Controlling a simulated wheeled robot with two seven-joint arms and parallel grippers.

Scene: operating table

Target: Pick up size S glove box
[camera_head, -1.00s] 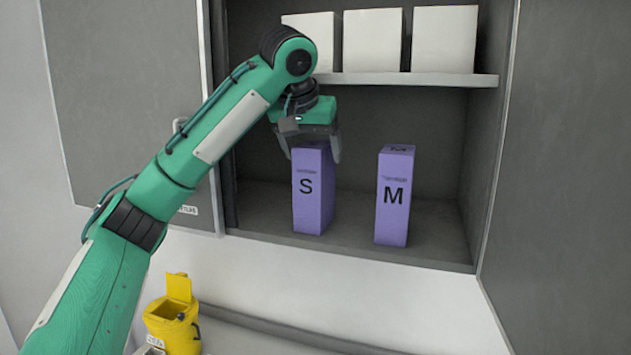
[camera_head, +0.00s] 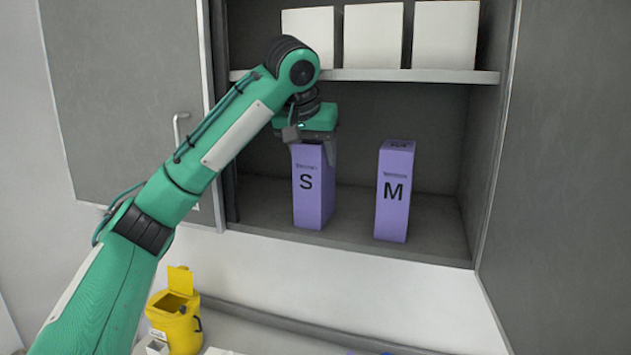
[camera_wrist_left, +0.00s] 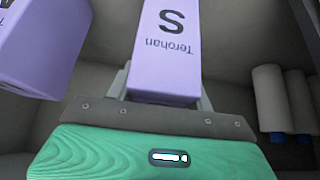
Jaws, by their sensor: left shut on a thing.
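The size S glove box (camera_head: 308,195) is a tall purple box with a black S, standing upright on the cabinet's lower shelf. My left gripper (camera_head: 312,150) comes down from above and is shut on the top of this box, a finger on either side. In the left wrist view the S box (camera_wrist_left: 172,50) sits between the fingers of my left gripper (camera_wrist_left: 165,90), with its lettering upside down. A similar purple box marked M (camera_head: 394,195) stands apart to the right; it also shows in the left wrist view (camera_wrist_left: 40,45). My right gripper is not in view.
An upper shelf (camera_head: 400,76) with several white boxes (camera_head: 373,36) is close above my gripper. Cabinet walls (camera_head: 484,150) bound the space at the sides. A yellow bin (camera_head: 176,325) stands below left. The shelf front between and beside the boxes is clear.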

